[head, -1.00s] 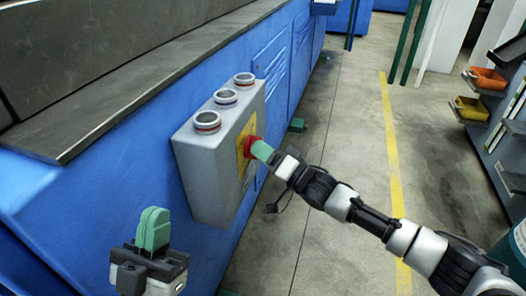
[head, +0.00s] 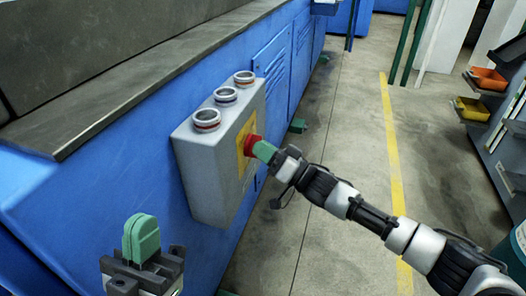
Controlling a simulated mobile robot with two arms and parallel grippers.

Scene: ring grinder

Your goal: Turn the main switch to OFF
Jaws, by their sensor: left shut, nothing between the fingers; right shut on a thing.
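The main switch (head: 250,145) is a red knob on a yellow plate (head: 241,158), on the side of a grey control box (head: 207,170) on the blue machine. My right gripper (head: 262,150) reaches in from the right with green fingertips at the knob, shut on it. The fingers partly cover the knob, so its exact angle is hard to tell. My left gripper (head: 142,238) is at the lower left, in front of the machine and apart from the box, with its green fingers shut and empty.
Several round metal-rimmed fittings (head: 226,96) stand on top of the box. The blue machine (head: 110,190) with its grey ledge (head: 130,100) fills the left. Concrete floor with a yellow line (head: 391,150) is open at the right. A shelf with orange (head: 488,78) and yellow (head: 472,108) bins stands far right.

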